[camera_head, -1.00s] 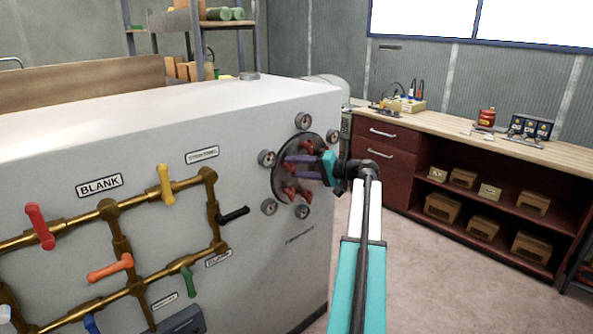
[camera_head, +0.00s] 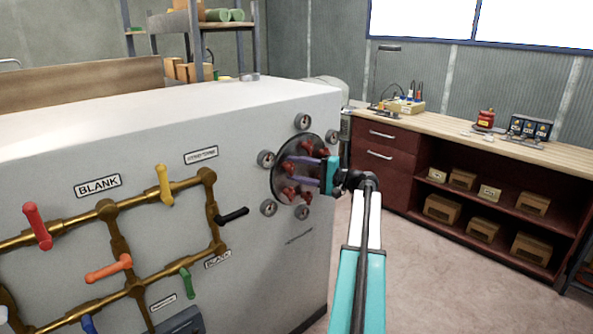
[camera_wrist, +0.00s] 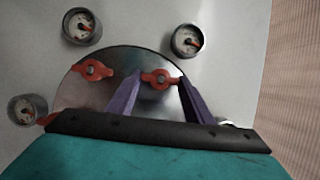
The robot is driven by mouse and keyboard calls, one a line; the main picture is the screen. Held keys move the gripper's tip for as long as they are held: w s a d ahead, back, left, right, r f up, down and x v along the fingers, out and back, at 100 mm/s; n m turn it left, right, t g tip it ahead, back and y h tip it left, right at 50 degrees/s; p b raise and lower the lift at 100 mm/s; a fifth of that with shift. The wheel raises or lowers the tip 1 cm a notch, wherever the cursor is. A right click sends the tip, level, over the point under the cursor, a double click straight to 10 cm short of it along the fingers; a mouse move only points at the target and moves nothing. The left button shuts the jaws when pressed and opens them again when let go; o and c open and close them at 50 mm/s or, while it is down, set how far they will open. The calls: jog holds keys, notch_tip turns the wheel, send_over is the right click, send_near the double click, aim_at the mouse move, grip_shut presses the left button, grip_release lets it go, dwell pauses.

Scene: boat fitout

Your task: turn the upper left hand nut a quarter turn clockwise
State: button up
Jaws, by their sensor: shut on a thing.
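A round dark plate (camera_head: 276,181) with several red wing nuts is set in the white panel near its right end. My gripper (camera_head: 288,168) reaches it from the right. Its two purple fingers are shut on the upper left hand nut, at the plate's left side. The wrist view is rolled: there the held red nut (camera_wrist: 161,78) sits between the fingertips (camera_wrist: 160,68), and a neighbouring red nut (camera_wrist: 92,70) is free beside them. The fingers and gripper body hide part of the plate and some nuts.
Round gauges ring the plate closely, among them one at upper left (camera_head: 266,158) and one at the top (camera_head: 303,120). Brass pipes with coloured valve handles, including a black lever (camera_head: 234,215), lie left. A workbench (camera_head: 450,130) stands right; floor between is clear.

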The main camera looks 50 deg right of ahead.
jog(key=o, duration=1.1)
jog(key=shift+c, duration=0.2)
jog(key=b+v, duration=0.2)
jog(key=v, duration=1.1)
jog(key=shift+s+d, duration=0.2)
jog(key=shift+s, duration=0.15)
